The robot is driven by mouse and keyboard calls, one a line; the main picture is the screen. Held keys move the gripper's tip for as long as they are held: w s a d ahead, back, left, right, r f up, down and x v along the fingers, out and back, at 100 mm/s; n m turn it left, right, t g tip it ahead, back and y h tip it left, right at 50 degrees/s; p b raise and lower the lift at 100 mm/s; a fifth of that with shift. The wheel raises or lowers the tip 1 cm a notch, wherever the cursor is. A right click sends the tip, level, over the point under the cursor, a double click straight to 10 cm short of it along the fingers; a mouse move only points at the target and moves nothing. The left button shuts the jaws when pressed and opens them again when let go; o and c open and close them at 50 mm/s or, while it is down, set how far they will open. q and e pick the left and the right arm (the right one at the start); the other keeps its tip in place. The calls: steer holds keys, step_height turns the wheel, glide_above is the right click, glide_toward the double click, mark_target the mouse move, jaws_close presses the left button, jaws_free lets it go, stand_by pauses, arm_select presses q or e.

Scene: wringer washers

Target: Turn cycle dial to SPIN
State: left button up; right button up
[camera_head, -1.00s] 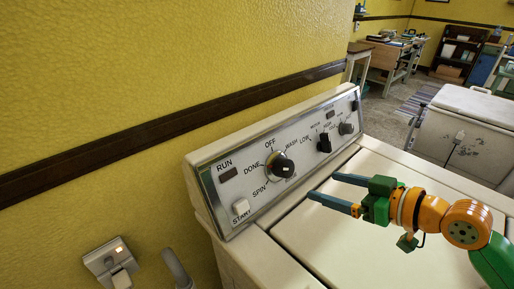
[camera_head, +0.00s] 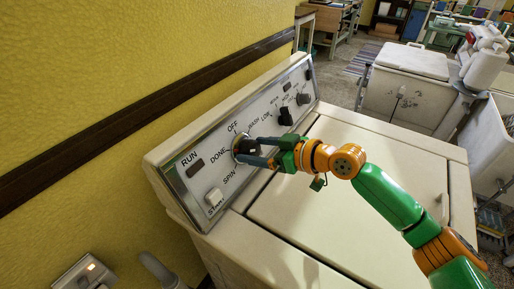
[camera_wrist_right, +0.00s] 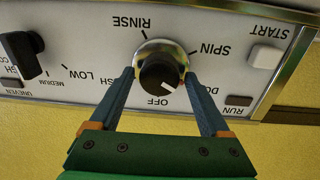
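The cycle dial (camera_head: 243,145) is a black knob on a silver skirt, on the washer's slanted control panel. Labels OFF, DONE, SPIN, WASH and RINSE ring it. In the right wrist view, upside down, the dial (camera_wrist_right: 160,76) has a white mark pointing to the lower right, between OFF and DONE; SPIN is at its upper right. My right gripper (camera_head: 257,151) is at the dial, one finger on each side. In the wrist view the gripper (camera_wrist_right: 159,78) straddles the knob with slim gaps, so it looks open; contact is hard to tell. My left gripper is not in view.
A white START button (camera_head: 213,196) and a RUN lamp (camera_head: 194,167) lie left of the dial. The washer lid (camera_head: 350,190) is flat below; the yellow wall is behind.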

steer(key=c, duration=1.1)
steer(key=n+b, duration=0.2)
steer(key=shift+f+n, duration=0.15)
steer(key=shift+n, duration=0.15)
steer(key=n+b, duration=0.2)
steer(key=shift+n, duration=0.4)
steer(key=n+b, duration=0.1)
steer(key=n, duration=0.2)
steer(key=shift+b, duration=0.35)
steer(key=shift+n+b, duration=0.55)
steer(key=shift+n, duration=1.05)
